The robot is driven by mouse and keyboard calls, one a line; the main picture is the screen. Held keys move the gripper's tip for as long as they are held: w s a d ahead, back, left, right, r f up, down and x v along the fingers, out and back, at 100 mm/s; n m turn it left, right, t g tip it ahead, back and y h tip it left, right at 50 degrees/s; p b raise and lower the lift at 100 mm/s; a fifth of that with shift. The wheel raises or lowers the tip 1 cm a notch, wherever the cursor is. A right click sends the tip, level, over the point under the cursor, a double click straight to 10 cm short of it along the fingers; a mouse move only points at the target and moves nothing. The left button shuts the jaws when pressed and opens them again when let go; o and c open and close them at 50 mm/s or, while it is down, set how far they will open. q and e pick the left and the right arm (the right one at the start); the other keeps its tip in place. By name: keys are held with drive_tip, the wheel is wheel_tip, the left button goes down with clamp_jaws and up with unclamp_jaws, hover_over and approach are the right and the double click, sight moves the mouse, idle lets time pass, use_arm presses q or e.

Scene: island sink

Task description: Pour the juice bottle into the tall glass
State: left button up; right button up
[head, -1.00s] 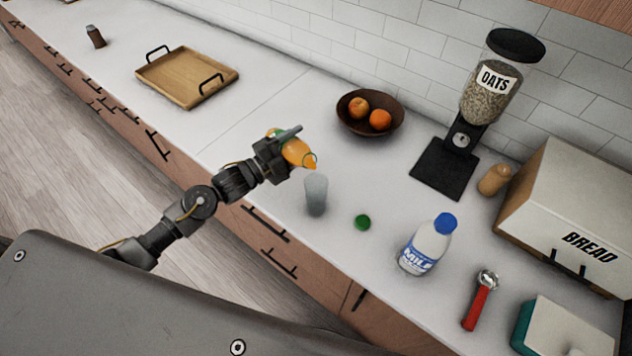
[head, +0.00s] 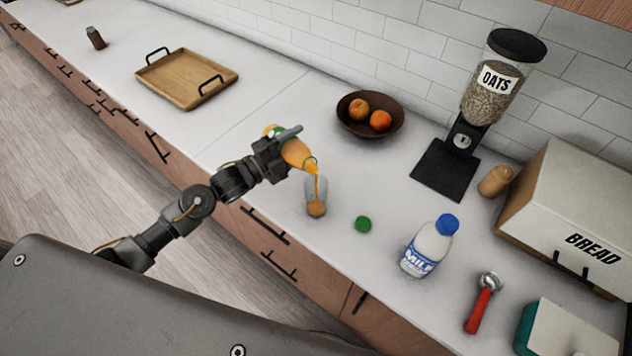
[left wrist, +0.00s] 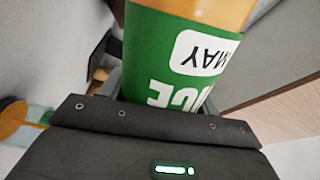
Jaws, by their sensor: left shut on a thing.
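My left gripper (head: 274,156) is shut on the juice bottle (head: 297,154), which is tilted with its open mouth down to the right. An orange stream runs from the mouth into the tall glass (head: 316,192), which stands upright on the counter just below. Orange juice lies in the lower part of the glass. In the left wrist view the bottle's green label (left wrist: 180,55) fills the space between the fingers, and part of the glass with orange in it shows at the left edge. My right gripper is not in view.
A green cap (head: 363,224) lies right of the glass, with a milk bottle (head: 428,248) beyond it. A fruit bowl (head: 345,117) stands behind. A wooden tray (head: 187,77) is at the far left. Counter between tray and glass is clear.

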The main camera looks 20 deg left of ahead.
use_arm(q)
drive_tip(key=shift+r+m, duration=0.75)
drive_tip(key=shift+m, duration=0.05)
idle(7.2)
